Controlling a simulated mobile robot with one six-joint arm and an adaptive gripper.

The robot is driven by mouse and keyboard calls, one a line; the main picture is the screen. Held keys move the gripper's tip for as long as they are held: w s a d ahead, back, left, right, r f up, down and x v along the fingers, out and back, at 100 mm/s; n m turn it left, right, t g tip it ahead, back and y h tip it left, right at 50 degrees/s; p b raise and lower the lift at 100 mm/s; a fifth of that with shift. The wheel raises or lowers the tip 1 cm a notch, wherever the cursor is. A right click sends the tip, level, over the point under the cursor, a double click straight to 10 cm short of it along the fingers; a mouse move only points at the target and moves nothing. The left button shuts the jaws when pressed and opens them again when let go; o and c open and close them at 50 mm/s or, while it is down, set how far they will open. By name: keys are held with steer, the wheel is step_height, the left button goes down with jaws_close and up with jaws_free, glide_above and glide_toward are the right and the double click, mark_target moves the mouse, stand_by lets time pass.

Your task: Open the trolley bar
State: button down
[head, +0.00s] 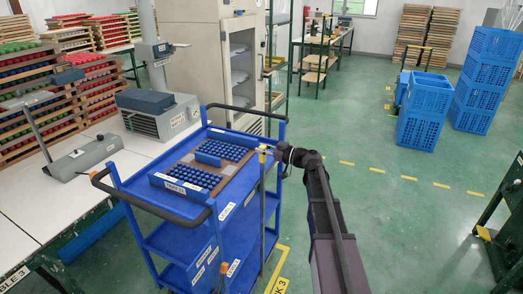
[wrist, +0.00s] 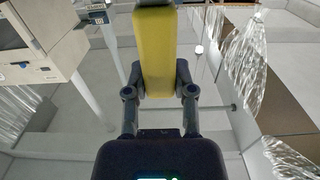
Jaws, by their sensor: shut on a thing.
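The blue trolley (head: 150,203) stands beside the white table, with a tray of dark blue round pieces on its top. The trolley bar is a thin grey upright bar (head: 263,205) at the trolley's right side, with a yellow grip (head: 263,149) at its top. My gripper (head: 274,152) is at this grip, coming from the right. In the wrist view the yellow grip (wrist: 156,45) lies between the two fingers of my gripper (wrist: 159,82), which is shut on it. The fingertips are small and partly hidden in the head view.
The white table (head: 90,180) with grey devices is to the left. A pale cabinet (head: 215,50) stands behind the trolley. Stacked blue crates (head: 485,85) are at the far right. The green floor right of the trolley is largely clear, with yellow dashed marking.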

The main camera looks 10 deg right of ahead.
steer(key=w+d, duration=0.7)
steer(key=w, duration=0.3)
steer(key=w+d, duration=0.7)
steer(key=w, duration=0.3)
steer(key=shift+w+d, duration=0.15)
steer(key=shift+d, duration=0.15)
steer(key=shift+r, duration=0.1)
steer(key=shift+c, duration=2.2)
jaws_free()
steer(key=shift+w, duration=0.1)
steer(key=shift+s+d, duration=0.1)
steer(key=shift+s, duration=0.1)
steer(key=v, duration=1.1)
steer(key=shift+s+d, duration=0.15)
steer(key=shift+d, duration=0.15)
